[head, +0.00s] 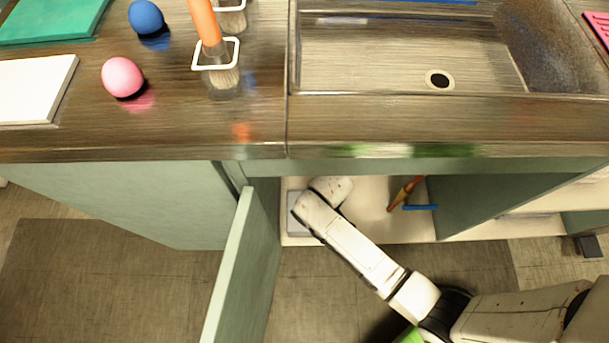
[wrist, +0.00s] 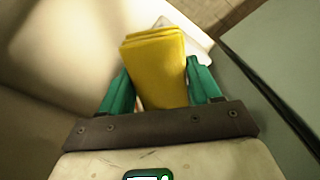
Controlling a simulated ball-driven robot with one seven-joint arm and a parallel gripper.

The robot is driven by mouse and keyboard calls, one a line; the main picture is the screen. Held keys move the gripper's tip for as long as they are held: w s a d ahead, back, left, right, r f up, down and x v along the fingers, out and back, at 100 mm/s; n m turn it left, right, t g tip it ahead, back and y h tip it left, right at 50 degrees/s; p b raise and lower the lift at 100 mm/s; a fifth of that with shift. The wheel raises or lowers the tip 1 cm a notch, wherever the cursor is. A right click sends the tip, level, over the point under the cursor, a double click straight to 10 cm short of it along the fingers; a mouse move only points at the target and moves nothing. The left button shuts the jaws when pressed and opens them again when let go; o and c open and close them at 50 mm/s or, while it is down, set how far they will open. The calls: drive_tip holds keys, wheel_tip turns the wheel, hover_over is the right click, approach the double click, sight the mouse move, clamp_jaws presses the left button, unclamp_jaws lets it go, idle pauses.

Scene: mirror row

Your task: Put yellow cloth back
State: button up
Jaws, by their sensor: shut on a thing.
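The yellow cloth (wrist: 155,70) is a folded, flat-looking block in the wrist view. My gripper (wrist: 158,85) has a green finger on each side of it and is shut on it. In the head view my white arm reaches into the open cabinet under the sink. The gripper and the cloth are hidden there, under the counter edge. A pale grey flat thing (head: 297,217) shows on the cabinet floor beside my arm.
The green cabinet door (head: 245,265) stands open left of my arm. An orange-handled thing (head: 405,192) and a blue thing (head: 420,207) lie on the cabinet floor (head: 375,222) to the right. The sink (head: 400,60) is above.

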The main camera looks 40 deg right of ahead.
drive_tip(key=w+f+b, duration=0.2)
drive_tip(key=w+f, duration=0.1)
drive_tip(key=w+a+f+b, duration=0.1)
drive_tip(key=w+f+b, duration=0.1)
drive_tip(key=w+f, duration=0.1)
drive_tip(key=shift+w+a+f, duration=0.15)
drive_tip(key=shift+f, duration=0.05)
drive_tip(key=shift+w+f+b, duration=0.15)
drive_tip(key=shift+f+b, duration=0.8)
drive_tip(key=shift+f, duration=0.75)
drive_tip(key=shift+f, duration=0.2)
drive_tip(key=o, duration=0.9)
drive_tip(key=shift+o, duration=0.2)
drive_tip(key=shift+r, duration=0.1)
wheel_tip(320, 180, up, 12)
drive_tip(key=p, duration=0.6)
drive_tip(key=shift+r, duration=0.15)
